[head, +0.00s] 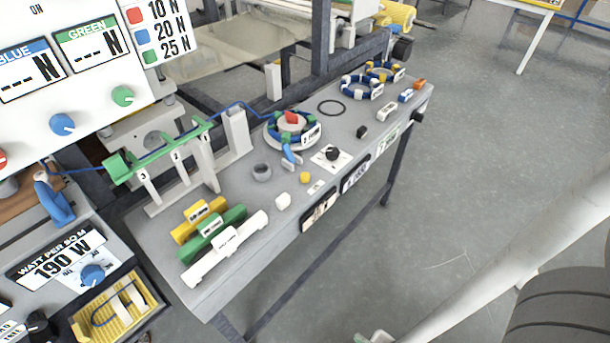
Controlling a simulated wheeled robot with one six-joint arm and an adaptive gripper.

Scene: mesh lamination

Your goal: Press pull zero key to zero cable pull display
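The panel at the upper left has a blue display (32,78) and a green display (92,45), each showing dashes and "N". A blue knob (62,124) and a green knob (122,96) sit below them. A legend (163,30) reads 10 N, 20 N and 25 N. On the grey bench, small button-like parts include a white one (283,201) and a yellow one (305,178). Dark-framed plates line the bench's front edge, one in the middle (355,175). No lettering I can read marks a pull zero key. My gripper is not in view.
Open floor (480,150) lies to the right.

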